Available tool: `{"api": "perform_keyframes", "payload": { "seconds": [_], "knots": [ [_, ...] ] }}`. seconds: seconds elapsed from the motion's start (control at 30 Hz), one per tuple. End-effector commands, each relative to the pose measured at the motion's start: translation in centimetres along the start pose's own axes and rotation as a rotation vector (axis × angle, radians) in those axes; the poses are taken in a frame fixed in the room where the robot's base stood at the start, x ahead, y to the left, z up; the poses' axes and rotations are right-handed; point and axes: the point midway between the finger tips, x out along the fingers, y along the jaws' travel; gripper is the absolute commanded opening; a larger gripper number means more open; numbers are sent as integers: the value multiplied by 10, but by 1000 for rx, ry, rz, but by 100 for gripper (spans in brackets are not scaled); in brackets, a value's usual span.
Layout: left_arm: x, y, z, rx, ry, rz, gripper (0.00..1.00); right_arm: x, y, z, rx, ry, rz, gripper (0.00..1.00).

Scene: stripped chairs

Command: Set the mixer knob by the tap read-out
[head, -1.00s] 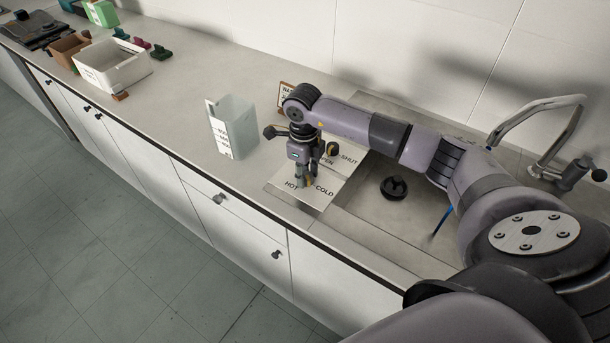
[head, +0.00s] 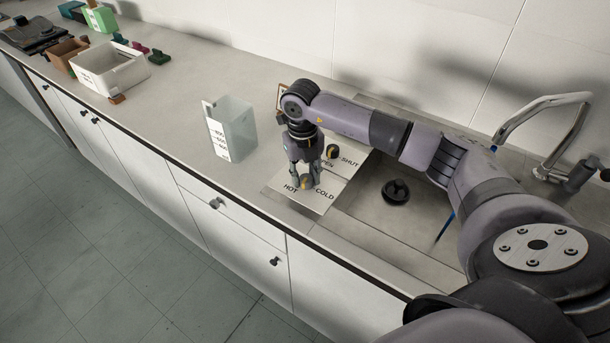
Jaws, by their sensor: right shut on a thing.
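A pale control plate (head: 318,202) lies by the sink edge, lettered HOT and COLD at its near end and OPEN and SHUT at its far end. My right gripper (head: 304,184) points down at the near end and is shut on the mixer knob (head: 303,182), of which only a small yellowish part shows between the fingers. The knob's exact setting is hidden. A second dark knob (head: 332,151) stands beside the OPEN and SHUT lettering. My left gripper is out of view.
A clear measuring jug (head: 234,128) stands left of the plate. The sink (head: 390,228) holds a black plug (head: 396,191), with a chrome tap (head: 545,102) at right. A white bin (head: 108,76) and small items stand far left. The counter between is clear.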

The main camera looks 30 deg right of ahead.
Motion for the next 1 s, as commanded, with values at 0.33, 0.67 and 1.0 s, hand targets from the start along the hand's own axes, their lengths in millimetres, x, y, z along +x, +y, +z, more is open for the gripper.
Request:
{"api": "perform_keyframes", "payload": {
  "seconds": [0.33,0.67,1.0],
  "knots": [
    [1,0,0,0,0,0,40,-1,-1,1,27,-1,0,2],
    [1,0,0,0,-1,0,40,-1,0,1,25,-1,0,38],
    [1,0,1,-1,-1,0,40,0,0,0,24,0,0,50]
  ]
}}
